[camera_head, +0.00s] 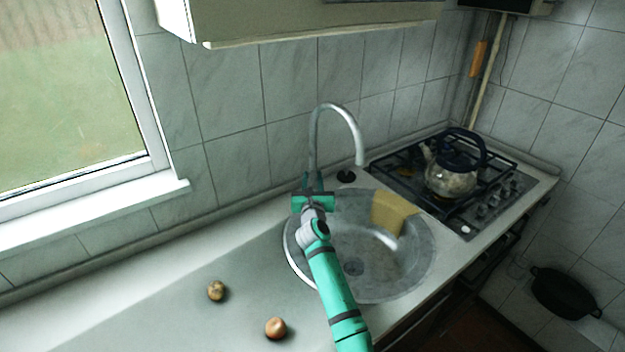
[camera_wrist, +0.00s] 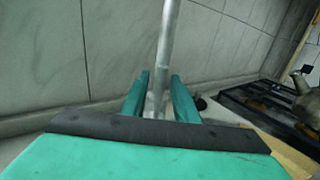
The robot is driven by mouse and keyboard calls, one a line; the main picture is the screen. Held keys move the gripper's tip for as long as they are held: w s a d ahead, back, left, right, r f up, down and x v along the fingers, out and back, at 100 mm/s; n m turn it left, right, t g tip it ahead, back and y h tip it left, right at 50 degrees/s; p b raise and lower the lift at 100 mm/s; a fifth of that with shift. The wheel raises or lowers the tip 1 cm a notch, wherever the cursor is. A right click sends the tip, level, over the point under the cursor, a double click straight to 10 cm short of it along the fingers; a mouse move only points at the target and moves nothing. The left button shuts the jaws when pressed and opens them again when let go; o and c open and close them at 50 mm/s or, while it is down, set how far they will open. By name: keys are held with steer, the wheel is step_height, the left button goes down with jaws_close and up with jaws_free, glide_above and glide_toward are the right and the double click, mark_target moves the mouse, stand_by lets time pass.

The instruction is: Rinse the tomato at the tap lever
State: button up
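The silver tap (camera_head: 338,108) rises behind the sink and arches right, its spout end over the basin. No water shows under it. My gripper (camera_head: 312,182) is at the lower part of the tap. In the wrist view my gripper (camera_wrist: 160,76) has its two fingers apart, one on each side of the tap post (camera_wrist: 168,35), with narrow gaps visible. I cannot make out a separate lever; the gripper hides the tap base. I see no clear tomato. A round reddish-brown item (camera_head: 276,328), onion-like, lies on the counter in front.
The round metal sink (camera_head: 420,275) has a yellowish cloth or sponge (camera_head: 392,212) at its back rim. A brown potato-like item (camera_head: 216,290) lies on the counter. A kettle (camera_head: 452,170) stands on the hob (camera_head: 405,172). The left counter is mostly clear; a cupboard (camera_head: 310,22) hangs above.

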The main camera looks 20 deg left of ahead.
jaws_close()
stand_by(1.4)
